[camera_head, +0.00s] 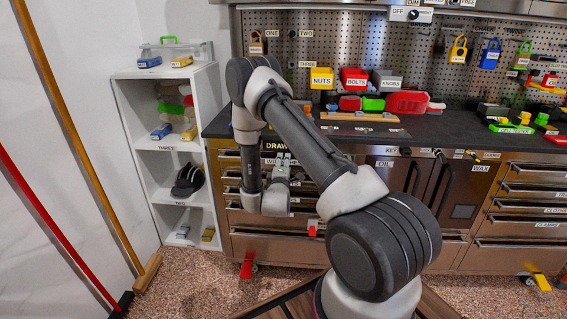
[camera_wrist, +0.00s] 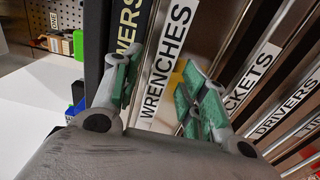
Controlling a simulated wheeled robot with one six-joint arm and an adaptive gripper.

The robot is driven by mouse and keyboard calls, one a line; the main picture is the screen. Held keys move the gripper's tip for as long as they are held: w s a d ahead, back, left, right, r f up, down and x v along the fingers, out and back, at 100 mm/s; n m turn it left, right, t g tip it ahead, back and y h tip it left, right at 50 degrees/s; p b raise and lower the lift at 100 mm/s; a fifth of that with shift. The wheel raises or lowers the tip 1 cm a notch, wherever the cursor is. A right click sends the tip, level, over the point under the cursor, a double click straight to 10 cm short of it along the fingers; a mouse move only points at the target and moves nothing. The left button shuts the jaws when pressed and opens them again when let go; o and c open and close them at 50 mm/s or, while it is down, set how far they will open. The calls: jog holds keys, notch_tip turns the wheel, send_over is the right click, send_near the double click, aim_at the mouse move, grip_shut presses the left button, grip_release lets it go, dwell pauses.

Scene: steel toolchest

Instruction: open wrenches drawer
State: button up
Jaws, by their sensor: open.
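The wrenches drawer is near the top of the left drawer stack in the head view, partly hidden behind my gripper and arm. Its white WRENCHES label (camera_wrist: 166,65) is plain in the wrist view. The drawer looks shut, its front in line with the others. My gripper (camera_head: 283,160) is in front of the upper left drawers. In the wrist view my gripper (camera_wrist: 158,82) is open, its two green-padded fingers apart with the WRENCHES label showing between them. Nothing is held. I cannot tell whether the fingers touch the drawer's handle.
Neighbouring drawers carry labels ending in SOCKETS-like letters (camera_wrist: 252,75) and DRIVERS (camera_wrist: 287,107). A white shelf unit (camera_head: 150,147) stands left of the chest. The dark worktop (camera_head: 440,128) above holds bins and tools. A broom (camera_head: 85,150) leans at the left.

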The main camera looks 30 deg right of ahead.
jog(key=shift+x, duration=1.2)
jog(key=shift+c, duration=0.4)
grip_shut()
